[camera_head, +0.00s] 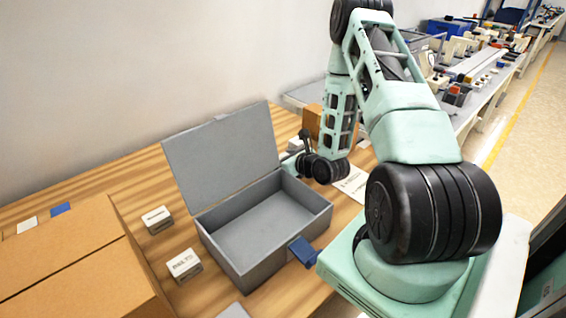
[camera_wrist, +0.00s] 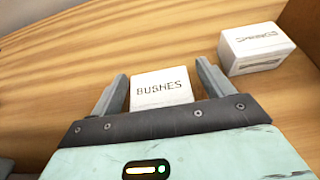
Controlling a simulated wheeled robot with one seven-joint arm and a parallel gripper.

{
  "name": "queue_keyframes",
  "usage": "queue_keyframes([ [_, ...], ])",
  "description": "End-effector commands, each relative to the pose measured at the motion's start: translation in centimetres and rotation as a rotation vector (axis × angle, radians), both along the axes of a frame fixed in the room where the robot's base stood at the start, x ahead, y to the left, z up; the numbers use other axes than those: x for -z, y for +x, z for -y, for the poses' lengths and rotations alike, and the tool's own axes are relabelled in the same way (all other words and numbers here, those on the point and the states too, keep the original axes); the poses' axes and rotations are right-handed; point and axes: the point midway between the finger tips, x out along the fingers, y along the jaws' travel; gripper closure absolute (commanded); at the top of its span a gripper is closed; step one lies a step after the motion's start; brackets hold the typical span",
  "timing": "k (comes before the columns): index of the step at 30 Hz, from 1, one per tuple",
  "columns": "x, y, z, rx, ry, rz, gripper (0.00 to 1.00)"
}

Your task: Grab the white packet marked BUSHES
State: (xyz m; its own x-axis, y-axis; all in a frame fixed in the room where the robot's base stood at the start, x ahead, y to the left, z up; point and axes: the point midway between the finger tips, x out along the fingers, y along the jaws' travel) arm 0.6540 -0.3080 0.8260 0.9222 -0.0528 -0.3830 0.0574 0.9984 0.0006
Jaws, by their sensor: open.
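The white packet marked BUSHES (camera_wrist: 161,88) lies on the wood-grain table in the wrist view, with its label facing up. My gripper (camera_wrist: 162,71) is open, with one finger to the left of the packet and one to the right. The packet shows between the fingers, and its near part is hidden behind the gripper body. I cannot tell whether either finger touches it. In the head view my wrist is low behind the open grey box, and the BUSHES packet cannot be made out with certainty there.
A second white packet (camera_wrist: 258,48) with unclear lettering stands close to the right finger. A brown carton (camera_head: 312,121) stands behind my wrist. The grey box (camera_head: 262,225) is empty, its lid raised. Two white packets (camera_head: 157,220) (camera_head: 184,264) lie left of it, near large cartons (camera_head: 75,265).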

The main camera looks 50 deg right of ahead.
Motion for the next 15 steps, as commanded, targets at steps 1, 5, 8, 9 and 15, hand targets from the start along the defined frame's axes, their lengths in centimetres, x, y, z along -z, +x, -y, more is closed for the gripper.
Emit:
queue_keyframes([
  [1, 0.01, -0.03, 0.02, 0.0, 0.0, 0.0, 0.2],
  [5, 0.01, -0.04, 0.02, 0.0, 0.0, 0.0, 0.37],
  [8, -0.01, -0.04, 0.02, 0.0, 0.0, 0.0, 0.65],
  [9, -0.01, -0.05, 0.02, 0.0, 0.0, 0.0, 0.7],
  [15, -0.04, -0.04, 0.02, 0.0, 0.0, 0.001, 0.7],
])
